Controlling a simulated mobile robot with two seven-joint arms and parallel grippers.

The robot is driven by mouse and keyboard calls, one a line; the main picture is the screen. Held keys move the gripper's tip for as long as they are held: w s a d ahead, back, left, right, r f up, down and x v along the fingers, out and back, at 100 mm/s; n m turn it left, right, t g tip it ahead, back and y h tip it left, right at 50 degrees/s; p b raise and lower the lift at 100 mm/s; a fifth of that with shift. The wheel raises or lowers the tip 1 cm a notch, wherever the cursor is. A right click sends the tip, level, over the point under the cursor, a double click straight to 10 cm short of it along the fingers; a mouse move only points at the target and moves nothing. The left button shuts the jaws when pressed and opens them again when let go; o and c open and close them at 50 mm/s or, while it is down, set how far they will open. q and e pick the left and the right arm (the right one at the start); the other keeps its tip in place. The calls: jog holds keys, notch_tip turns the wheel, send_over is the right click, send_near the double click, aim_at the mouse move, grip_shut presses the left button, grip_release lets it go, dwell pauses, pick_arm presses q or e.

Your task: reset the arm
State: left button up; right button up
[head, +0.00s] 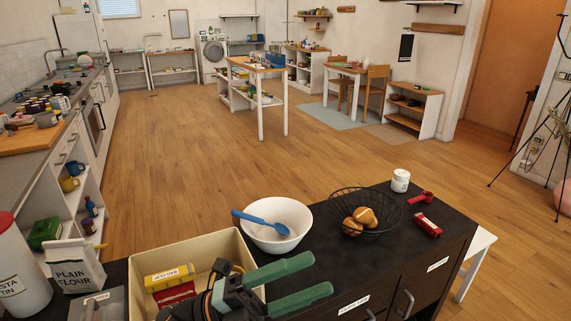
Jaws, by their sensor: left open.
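My left gripper (308,281) shows at the bottom middle of the head view. Its two green fingers are spread apart with nothing between them, and they point right over the dark countertop. The gripper's dark body covers part of the cream bin (247,249). My right gripper is not in view.
On the dark counter (335,228) are a white bowl (283,214) with a blue spoon (262,222), a black wire basket (384,222) with bread rolls, a white jar (400,181), a red scoop (422,197) and a red box (428,225). Flour (73,262) stands left.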

pick_arm(q)
jog(key=w+a+f+n+t+y+p, duration=0.1)
jog(key=w+a+f+n+t+y, duration=0.1)
jog(key=a+f+n+t+y, duration=0.5)
jog(key=w+a+f+n+t+y, duration=0.1)
jog(key=f+n+t+y, duration=0.25)
jog(key=f+n, duration=0.45)
jog(key=w+a+f+n+t+y+p, duration=0.15)
jog(key=a+f+n+t+y, duration=0.35)
jog(key=n, duration=0.6)
jog(key=s+a+f+n+g+y, duration=0.2)
jog(key=s+a+f+n+g, duration=0.1)
jog(key=s+f, duration=0.4)
jog(key=s+a+f+n+g+y, duration=0.3)
jog(key=s+f+g, duration=0.2)
jog(key=f, duration=0.5)
jog(key=s, duration=0.2)
jog(key=shift+s+n, duration=0.4)
jog(key=shift+a, duration=0.1)
